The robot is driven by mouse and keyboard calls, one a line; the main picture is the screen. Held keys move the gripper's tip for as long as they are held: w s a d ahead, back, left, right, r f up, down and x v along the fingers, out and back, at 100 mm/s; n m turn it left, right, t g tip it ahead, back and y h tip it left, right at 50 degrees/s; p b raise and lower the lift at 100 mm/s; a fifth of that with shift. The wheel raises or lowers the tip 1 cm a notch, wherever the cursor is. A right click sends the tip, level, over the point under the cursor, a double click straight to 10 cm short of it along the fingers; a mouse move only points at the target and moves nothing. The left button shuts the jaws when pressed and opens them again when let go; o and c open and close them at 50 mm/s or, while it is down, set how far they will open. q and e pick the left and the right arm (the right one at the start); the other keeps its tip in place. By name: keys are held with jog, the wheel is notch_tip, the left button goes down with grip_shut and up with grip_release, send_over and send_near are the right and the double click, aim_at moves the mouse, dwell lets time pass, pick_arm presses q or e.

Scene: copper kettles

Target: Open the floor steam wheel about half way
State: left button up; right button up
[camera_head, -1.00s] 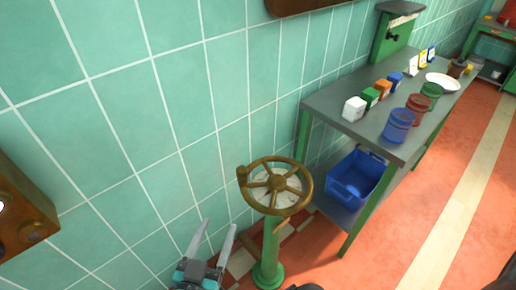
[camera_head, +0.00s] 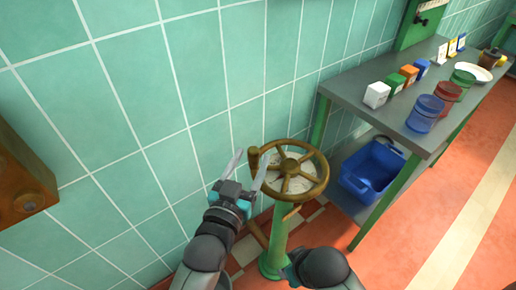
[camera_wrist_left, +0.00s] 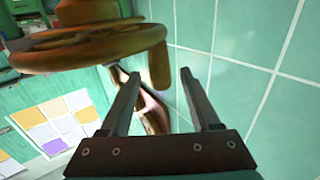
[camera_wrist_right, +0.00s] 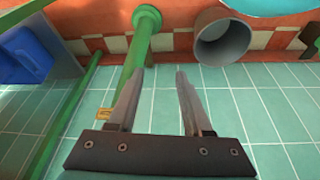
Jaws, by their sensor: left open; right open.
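The steam wheel (camera_head: 318,181) is a brass-coloured spoked ring with an upright knob (camera_head: 254,158) on its left rim. It sits on a green floor post (camera_head: 275,245) around a pale dial (camera_head: 292,172). My left gripper (camera_head: 252,154) is open at the wheel's left side, its fingertips on either side of the knob in the head view. In the left wrist view the knob (camera_wrist_left: 158,66) shows between the open fingers; contact is unclear. My right gripper (camera_wrist_right: 161,71) is open and empty, low near the green post (camera_wrist_right: 137,55); my arm mostly hides it in the head view.
A grey workbench (camera_head: 395,115) stands right of the wheel with colored boxes and jars on it and a blue crate (camera_head: 372,172) below. The tiled wall (camera_head: 165,110) is close behind. Red floor (camera_head: 440,215) at right is clear.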

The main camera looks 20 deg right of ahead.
pick_arm(q)
jog(key=b+x, duration=0.1)
jog(key=x, duration=0.2)
jog(key=shift+w, duration=0.1)
jog(key=shift+b+x, duration=0.55)
jog(key=shift+x, duration=0.6)
pick_arm(e)
jog(key=shift+t, duration=0.4)
jog(key=shift+w+r, duration=0.15)
jog(key=shift+r, duration=2.45)
pick_arm(q)
grip_shut()
